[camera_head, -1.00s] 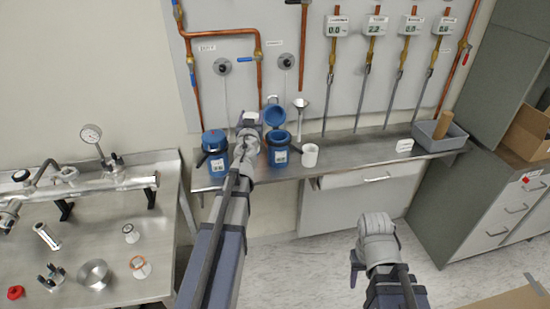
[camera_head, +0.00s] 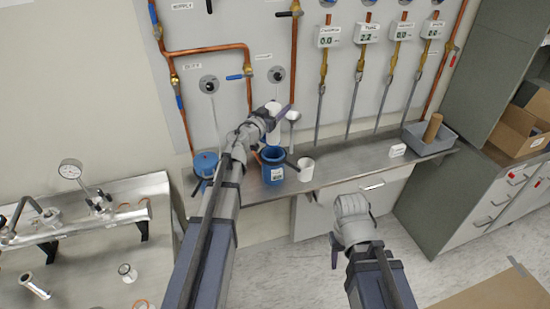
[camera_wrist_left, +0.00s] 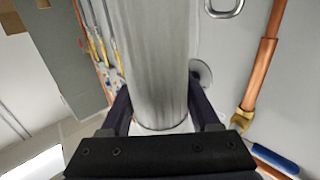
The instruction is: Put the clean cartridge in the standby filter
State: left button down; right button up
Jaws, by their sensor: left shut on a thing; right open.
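My left gripper (camera_head: 275,121) is shut on a pale cylinder, apparently the clean cartridge (camera_head: 273,108), raised above the shelf. In the left wrist view the cartridge (camera_wrist_left: 155,55) stands between the two dark fingers and looks streaked grey. Below the gripper, a blue filter housing (camera_head: 273,173) stands on the shelf with its top open; its lid is not clearly visible behind my arm. Another blue housing (camera_head: 205,162), left of my arm, has its lid on. I cannot tell which is the standby filter. My right gripper (camera_head: 337,248) is open and empty, in front of the shelf.
A white cup (camera_head: 306,170) stands right of the open housing. A grey tray (camera_head: 428,146) with a brown cylinder (camera_head: 432,128) is at the shelf's right end. Copper pipes (camera_head: 250,80) and gauges line the back wall. A metal bench (camera_head: 75,260) is at left.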

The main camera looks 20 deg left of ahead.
notch_tip(320, 180, down, 17)
jog(key=b, duration=1.5)
jog(key=shift+r+b, duration=0.15)
jog(key=shift+b, duration=0.2)
jog(key=shift+s+d+f+b, duration=0.1)
jog(key=shift+s+f+b, duration=0.1)
jog(key=shift+f+b, duration=0.45)
